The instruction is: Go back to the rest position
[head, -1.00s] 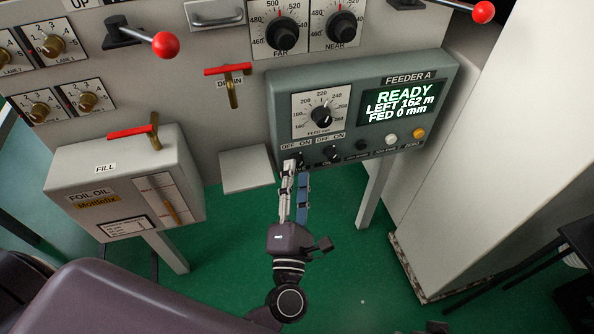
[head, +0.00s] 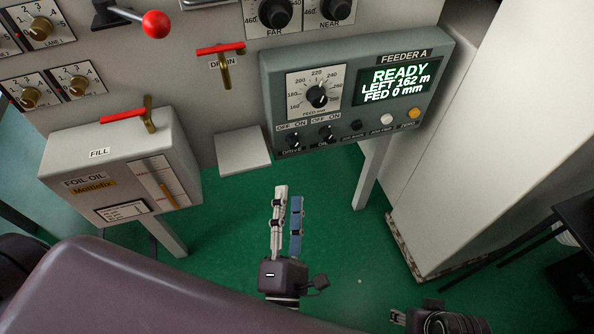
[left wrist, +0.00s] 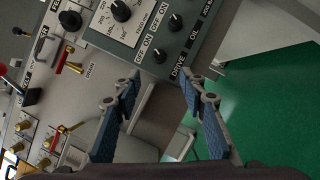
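My left gripper (head: 288,192) hangs in front of the machine, below the grey-green Feeder A panel (head: 438,52) and clear of it. Its two fingers are apart with nothing between them; the left wrist view also shows both blue-padded fingers (left wrist: 158,88) spread and empty. The DRIVE knob (head: 293,141) and OIL knob (head: 327,133) are on the panel's lower left, above the fingertips. The panel screen (head: 400,82) reads READY, LEFT 162 m, FED 0 mm.
A foil oil box (head: 105,160) with a red-handled FILL valve (head: 125,116) stands at left. A red-handled DRAIN valve (head: 222,62) and a red-ball lever (head: 155,24) project from the machine. A pale cabinet (head: 500,130) stands at right. Green floor (head: 330,220) is open below the panel.

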